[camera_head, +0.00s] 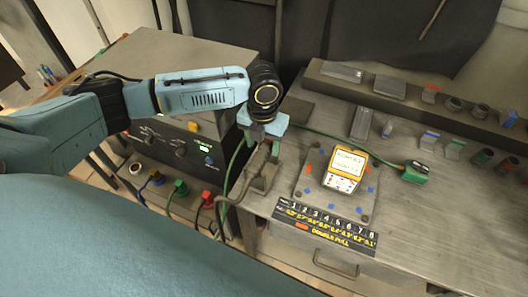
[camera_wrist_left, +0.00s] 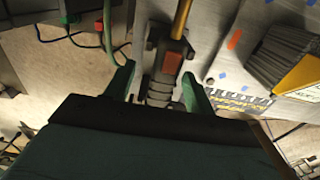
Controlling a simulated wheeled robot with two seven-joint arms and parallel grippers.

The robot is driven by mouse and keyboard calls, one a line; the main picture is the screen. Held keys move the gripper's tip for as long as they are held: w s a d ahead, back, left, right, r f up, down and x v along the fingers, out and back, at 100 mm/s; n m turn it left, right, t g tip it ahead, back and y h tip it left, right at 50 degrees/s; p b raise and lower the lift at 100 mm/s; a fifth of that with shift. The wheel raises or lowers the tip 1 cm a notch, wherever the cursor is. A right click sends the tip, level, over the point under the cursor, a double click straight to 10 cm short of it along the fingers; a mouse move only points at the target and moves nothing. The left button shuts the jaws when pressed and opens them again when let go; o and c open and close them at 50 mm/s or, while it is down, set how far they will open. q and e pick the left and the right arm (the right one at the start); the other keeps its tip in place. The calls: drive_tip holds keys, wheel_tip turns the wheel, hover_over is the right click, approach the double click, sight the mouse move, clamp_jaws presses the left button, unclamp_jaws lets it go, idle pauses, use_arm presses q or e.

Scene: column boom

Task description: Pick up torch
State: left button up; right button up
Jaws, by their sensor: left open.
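The torch (camera_wrist_left: 163,74) shows in the left wrist view as a dark ribbed handle with a red-orange trigger and a brass-coloured neck running up the picture. My left gripper (camera_wrist_left: 157,88) is open, with one green-looking finger on each side of the handle. Whether the fingers touch it cannot be told. In the head view my left gripper (camera_head: 262,127) points down over the left edge of the workbench, at the grey torch and its stand (camera_head: 263,168). The gripper partly hides the torch there. My right gripper is not in view.
The metal workbench (camera_head: 420,205) carries a yellow-and-white meter (camera_head: 345,168) on a plate, a green clamp (camera_head: 416,172) and a numbered strip (camera_head: 325,220). A raised shelf with small parts runs along the back. A welding machine (camera_head: 175,140) with cables stands left.

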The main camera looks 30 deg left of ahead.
use_arm(q)
drive_tip(key=f, duration=0.4)
drive_tip(key=shift+s+d+f, duration=0.3)
drive_tip(key=shift+d+f, duration=0.05)
drive_tip(key=shift+f, duration=0.05)
drive_tip(key=shift+r, duration=0.1)
drive_tip(key=c, duration=1.1)
